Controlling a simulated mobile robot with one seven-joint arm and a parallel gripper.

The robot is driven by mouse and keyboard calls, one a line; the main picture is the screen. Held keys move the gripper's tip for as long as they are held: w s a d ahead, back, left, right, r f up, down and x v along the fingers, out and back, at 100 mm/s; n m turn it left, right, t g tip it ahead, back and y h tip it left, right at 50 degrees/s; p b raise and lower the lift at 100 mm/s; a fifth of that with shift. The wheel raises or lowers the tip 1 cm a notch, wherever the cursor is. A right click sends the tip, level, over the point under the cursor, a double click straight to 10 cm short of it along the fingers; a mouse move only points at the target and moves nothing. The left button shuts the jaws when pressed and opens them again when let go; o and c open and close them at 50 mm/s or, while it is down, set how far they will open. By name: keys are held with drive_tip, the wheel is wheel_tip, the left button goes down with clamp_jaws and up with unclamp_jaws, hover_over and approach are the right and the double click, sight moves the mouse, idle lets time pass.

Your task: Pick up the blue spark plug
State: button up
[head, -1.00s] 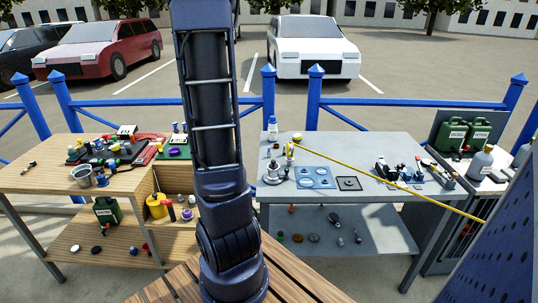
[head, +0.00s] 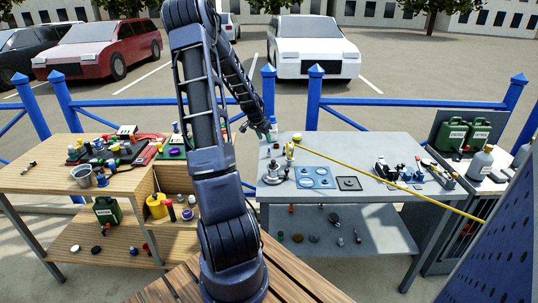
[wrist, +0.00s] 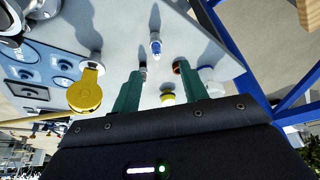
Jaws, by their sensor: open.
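A small white and blue upright piece, which looks like the blue spark plug (wrist: 155,45), stands on the grey table top in the wrist view, just beyond my fingertips. My gripper (wrist: 161,70) is open, with its two green fingers apart and nothing held between them. In the head view my gripper (head: 262,130) is over the back left corner of the grey table (head: 385,150). The spark plug cannot be made out clearly in the head view.
A crowded wooden bench (head: 30,180) is at the left. A blue railing (head: 390,106) runs behind.

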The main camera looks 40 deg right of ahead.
hover_over(269, 153)
drive_tip(key=w, duration=0.1)
drive_tip(key=f, duration=0.4)
drive_tip(key=shift+a+f, duration=0.3)
drive_tip(key=shift+a, duration=0.05)
drive_tip(key=shift+s+a+x, duration=0.1)
drive_tip(key=shift+x, duration=1.2)
drive_tip(key=shift+s+a+x, duration=0.1)
drive_tip(key=shift+s+x, duration=0.05)
drive_tip(key=shift+x, duration=1.15)
drive_tip(key=shift+c, duration=0.2)
clamp_jaws()
